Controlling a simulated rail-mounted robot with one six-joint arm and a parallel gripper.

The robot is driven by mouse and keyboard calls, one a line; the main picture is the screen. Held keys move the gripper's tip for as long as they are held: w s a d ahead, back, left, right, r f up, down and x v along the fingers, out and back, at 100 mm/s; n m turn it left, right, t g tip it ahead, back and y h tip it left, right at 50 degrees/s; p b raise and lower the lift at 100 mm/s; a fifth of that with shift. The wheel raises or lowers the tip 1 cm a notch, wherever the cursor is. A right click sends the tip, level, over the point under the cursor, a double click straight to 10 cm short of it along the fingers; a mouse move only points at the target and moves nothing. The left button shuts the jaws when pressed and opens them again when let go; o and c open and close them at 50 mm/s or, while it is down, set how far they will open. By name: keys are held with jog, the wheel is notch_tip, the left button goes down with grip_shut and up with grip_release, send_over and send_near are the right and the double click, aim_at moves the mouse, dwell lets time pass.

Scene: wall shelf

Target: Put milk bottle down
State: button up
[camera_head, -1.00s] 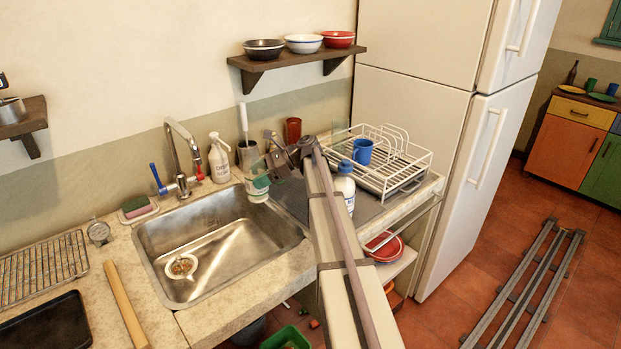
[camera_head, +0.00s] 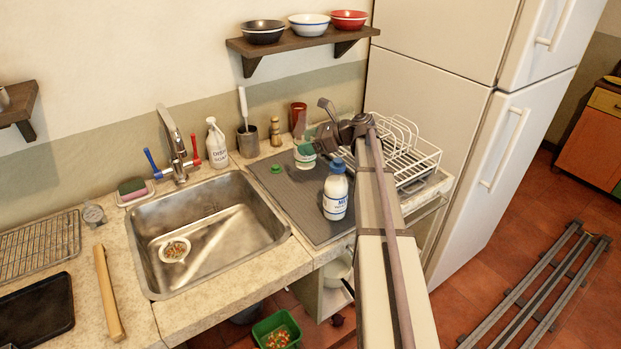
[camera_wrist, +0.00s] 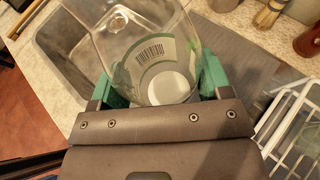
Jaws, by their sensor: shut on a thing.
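My gripper (camera_head: 320,137) is shut on a clear glass bottle (camera_head: 305,153) with a white and green label. In the wrist view, the green fingers of my gripper (camera_wrist: 162,82) grip both sides of the bottle (camera_wrist: 150,52); a barcode shows. It looks close to upright over the back of the grey ribbed mat (camera_head: 290,205). I cannot tell whether its base touches the mat. A white bottle (camera_head: 336,196) with a blue cap and a partly readable milk label stands upright on the mat, in front of my gripper. A green cap (camera_head: 276,169) lies on the mat.
The white dish rack (camera_head: 418,160) stands right of my gripper. The sink (camera_head: 205,235) is left of the mat. The mat's front left is clear.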

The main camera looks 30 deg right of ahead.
aim_at(310, 163)
notch_tip(310, 163, down, 9)
jog(key=b, duration=0.7)
jog(key=shift+d, duration=0.1)
jog(key=shift+r, duration=0.35)
jog(key=shift+f, duration=0.15)
jog(key=o, duration=1.3)
jog(key=shift+s+d+r+p, duration=0.1)
jog(key=shift+d+r+p, duration=0.05)
jog(key=shift+r+p, duration=0.3)
jog(key=p+v, duration=0.1)
jog(key=v, duration=0.2)
jog(key=p+v, duration=0.1)
jog(key=v, duration=0.3)
jog(key=p+v, duration=0.2)
jog(key=v, duration=0.2)
jog(key=shift+s+d+f, duration=0.2)
jog(key=shift+s, duration=0.05)
